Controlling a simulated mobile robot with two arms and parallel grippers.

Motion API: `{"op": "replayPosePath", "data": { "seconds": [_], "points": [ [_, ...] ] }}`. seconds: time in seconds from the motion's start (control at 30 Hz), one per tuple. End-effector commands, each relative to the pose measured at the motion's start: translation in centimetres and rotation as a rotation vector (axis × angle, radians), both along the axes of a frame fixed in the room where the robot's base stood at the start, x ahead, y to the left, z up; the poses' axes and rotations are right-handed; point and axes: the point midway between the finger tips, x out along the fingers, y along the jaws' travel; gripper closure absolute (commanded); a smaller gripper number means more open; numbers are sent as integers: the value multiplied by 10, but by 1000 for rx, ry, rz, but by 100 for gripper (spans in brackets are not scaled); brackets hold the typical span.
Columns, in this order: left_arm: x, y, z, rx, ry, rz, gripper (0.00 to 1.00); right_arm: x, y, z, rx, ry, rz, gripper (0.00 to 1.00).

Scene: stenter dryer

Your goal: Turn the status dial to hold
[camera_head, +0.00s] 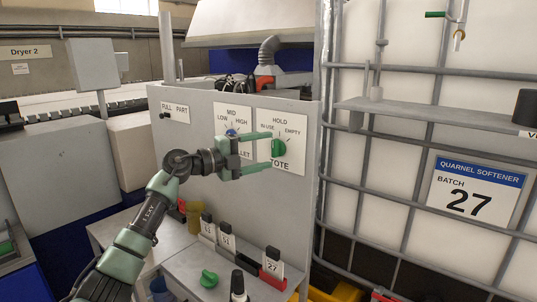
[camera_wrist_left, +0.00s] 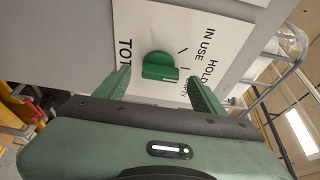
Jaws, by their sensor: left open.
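The status dial is a green knob (camera_head: 278,148) on a white plate marked IN USE, HOLD, EMPTY and TOTE (camera_head: 290,163), fixed to a grey upright panel. In the left wrist view the dial (camera_wrist_left: 160,66) shows between my fingers, with a pale line near its lower edge. I cannot tell for sure which mark it points to. My left gripper (camera_head: 270,150) is open, its fingers reaching toward the dial, one above and one below. In the left wrist view my left gripper (camera_wrist_left: 158,76) has a finger at each side of the dial, with gaps. My right gripper is not in view.
Left of it on the panel are a second dial (camera_head: 231,132) marked LOW, MID, HIGH and a FULL/PART plate (camera_head: 175,111). Below, a ledge holds a loose green knob (camera_head: 209,278) and several card holders, one red (camera_head: 272,272). A caged tote (camera_head: 400,170) stands right.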

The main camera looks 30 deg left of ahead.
Motion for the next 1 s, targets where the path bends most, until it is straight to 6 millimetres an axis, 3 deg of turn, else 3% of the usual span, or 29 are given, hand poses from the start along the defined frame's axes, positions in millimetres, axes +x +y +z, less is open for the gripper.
{"op": "replayPosePath", "data": {
  "seconds": [0.13,0.37,1.0],
  "points": [
    [-24,13,-7,5,2,2,31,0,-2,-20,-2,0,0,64],
    [-48,24,-4,2,2,0,31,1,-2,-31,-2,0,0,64],
    [-51,26,-1,0,1,-1,31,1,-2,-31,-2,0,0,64]
  ]
}}
